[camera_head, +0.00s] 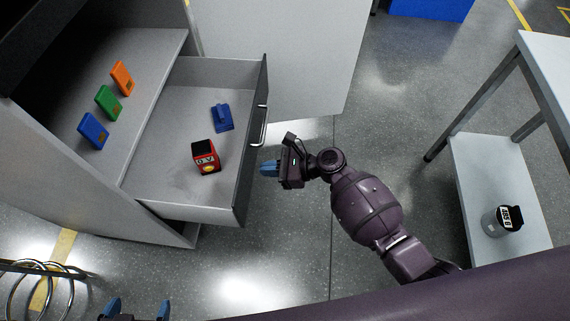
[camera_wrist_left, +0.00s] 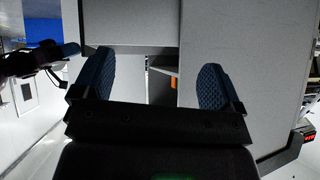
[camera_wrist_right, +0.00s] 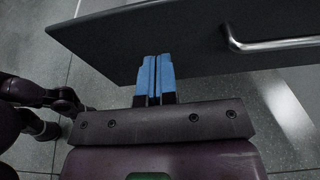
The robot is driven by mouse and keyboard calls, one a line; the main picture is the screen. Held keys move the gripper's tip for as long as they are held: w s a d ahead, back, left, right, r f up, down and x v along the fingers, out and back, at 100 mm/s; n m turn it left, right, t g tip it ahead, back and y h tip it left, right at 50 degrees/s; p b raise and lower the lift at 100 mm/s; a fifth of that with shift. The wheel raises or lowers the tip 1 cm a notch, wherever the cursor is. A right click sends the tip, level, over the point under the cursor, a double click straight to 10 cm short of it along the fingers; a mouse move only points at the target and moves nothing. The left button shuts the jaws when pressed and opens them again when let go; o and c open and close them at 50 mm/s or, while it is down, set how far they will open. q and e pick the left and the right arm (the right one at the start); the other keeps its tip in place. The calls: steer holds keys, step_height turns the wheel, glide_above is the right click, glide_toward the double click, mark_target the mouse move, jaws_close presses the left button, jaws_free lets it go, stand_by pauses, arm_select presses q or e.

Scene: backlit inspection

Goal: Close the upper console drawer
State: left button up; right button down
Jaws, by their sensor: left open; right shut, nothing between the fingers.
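The upper console drawer (camera_head: 190,211) is pulled out of the grey console, its dark front panel (camera_head: 252,155) facing right with a metal handle (camera_head: 263,126). A red device (camera_head: 206,157) and a blue piece (camera_head: 222,118) lie inside it. My right gripper (camera_head: 268,168) is shut and empty, beside the outer face of the drawer front, below the handle in the head view. In the right wrist view its blue fingertips (camera_wrist_right: 155,78) overlap the drawer front (camera_wrist_right: 190,45); I cannot tell if they touch. My left gripper (camera_head: 137,308) is open and empty at the bottom left; its fingers also show in the left wrist view (camera_wrist_left: 158,85).
Metal rings (camera_head: 35,287) are at the lower left. A white table (camera_head: 500,165) with a jar (camera_head: 502,220) on its lower shelf stands at the right. Floor right of the drawer is clear except for my arm.

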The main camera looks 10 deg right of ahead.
mark_target(242, 168)
steer(key=x, duration=0.3)
steer(key=shift+w+a+r, duration=0.1)
steer(key=shift+a+r, duration=0.2)
steer(key=shift+a, duration=0.2)
arm_select(q)
steer(key=shift+w+d+r, duration=0.1)
steer(key=shift+w, duration=0.3)
arm_select(e)
steer(key=shift+w+a+r, duration=0.1)
steer(key=shift+a, duration=0.1)
arm_select(q)
steer(key=shift+s, duration=0.1)
arm_select(e)
steer(key=shift+a, duration=0.1)
